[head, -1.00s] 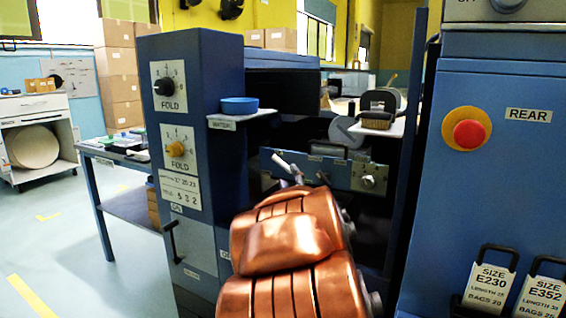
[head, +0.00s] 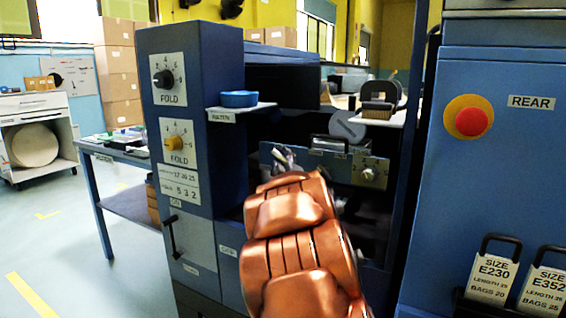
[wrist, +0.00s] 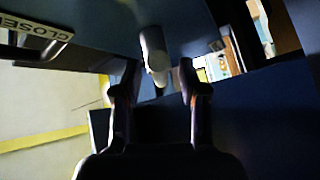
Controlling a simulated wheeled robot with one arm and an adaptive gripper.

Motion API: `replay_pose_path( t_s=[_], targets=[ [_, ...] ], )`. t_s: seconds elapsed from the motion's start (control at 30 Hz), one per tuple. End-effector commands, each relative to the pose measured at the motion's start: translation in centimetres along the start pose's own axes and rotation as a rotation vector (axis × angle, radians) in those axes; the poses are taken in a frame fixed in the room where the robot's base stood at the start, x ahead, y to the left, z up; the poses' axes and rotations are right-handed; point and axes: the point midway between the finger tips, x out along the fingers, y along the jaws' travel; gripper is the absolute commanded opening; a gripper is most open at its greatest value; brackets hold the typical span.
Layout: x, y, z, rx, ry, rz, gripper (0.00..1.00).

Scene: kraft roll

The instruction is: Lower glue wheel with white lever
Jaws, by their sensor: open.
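The white lever (wrist: 153,52) is a pale rounded rod in the wrist view, coming down from a dark blue panel. Its lower end lies between the two fingertips of my gripper (wrist: 156,78), which are open with a gap on each side. In the head view my gripper (head: 284,157) is mostly hidden behind my copper-coloured arm, in front of the machine's recess. I cannot make out the lever clearly there. A grey disc (head: 347,126), which may be the glue wheel, sits behind the plate with a knob.
The blue fold column (head: 185,110) stands left of the recess. The right cabinet carries a red stop button (head: 470,122). The wrist view shows a CLOSED label (wrist: 46,38) at upper left.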

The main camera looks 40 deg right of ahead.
Motion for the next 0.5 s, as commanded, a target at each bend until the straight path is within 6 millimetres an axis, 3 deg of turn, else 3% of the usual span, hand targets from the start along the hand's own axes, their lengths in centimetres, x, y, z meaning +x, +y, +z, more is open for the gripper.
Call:
replay_pose_path(
  t_s=[0.3,0.5],
  targets=[
    [0.14,0.02,0.0,0.0,0.0,0.001,0.42],
    [0.13,0.01,0.02,0.0,0.0,0.0,0.22]
  ],
)
